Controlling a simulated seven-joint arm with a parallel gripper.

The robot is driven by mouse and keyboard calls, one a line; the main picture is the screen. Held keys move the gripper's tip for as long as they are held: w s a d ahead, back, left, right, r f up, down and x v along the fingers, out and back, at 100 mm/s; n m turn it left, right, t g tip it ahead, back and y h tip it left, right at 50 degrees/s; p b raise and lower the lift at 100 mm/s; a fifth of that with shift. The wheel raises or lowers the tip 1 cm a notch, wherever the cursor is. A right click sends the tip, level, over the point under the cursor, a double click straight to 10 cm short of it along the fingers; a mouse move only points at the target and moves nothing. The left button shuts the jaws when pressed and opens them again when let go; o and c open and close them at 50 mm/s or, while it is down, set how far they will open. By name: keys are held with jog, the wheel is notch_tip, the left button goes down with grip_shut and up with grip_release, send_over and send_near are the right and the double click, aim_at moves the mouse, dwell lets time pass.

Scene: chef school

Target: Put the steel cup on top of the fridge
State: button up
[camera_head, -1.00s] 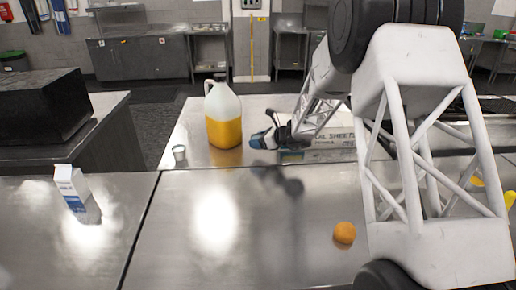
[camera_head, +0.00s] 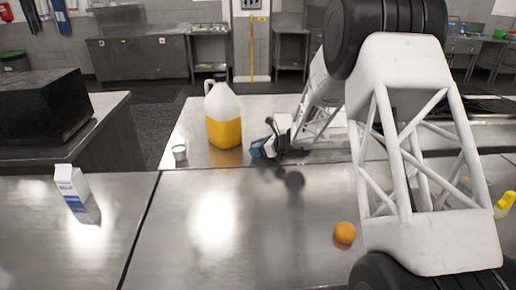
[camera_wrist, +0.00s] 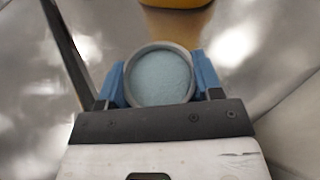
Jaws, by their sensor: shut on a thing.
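My gripper (camera_wrist: 160,85) is shut on a round, grey-rimmed cup (camera_wrist: 132,62) with a pale blue-grey inside, its blue fingers on either side. It looks like the steel cup, seen from above. In the head view my gripper (camera_head: 263,147) hangs over the steel table, just right of and nearer than the jug; the held cup is hard to make out there. A separate small, pale cup-like thing (camera_head: 180,153) stands on the table left of the jug. Nothing in view is clearly a fridge.
A jug of yellow liquid (camera_head: 223,130) stands close to my gripper. An orange (camera_head: 344,233) lies in front. A milk carton (camera_head: 72,185) stands on the left table. A black box (camera_head: 40,108) sits on the counter at far left.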

jog(key=o, duration=1)
jog(key=shift+r, duration=0.15)
jog(key=v, duration=1.2)
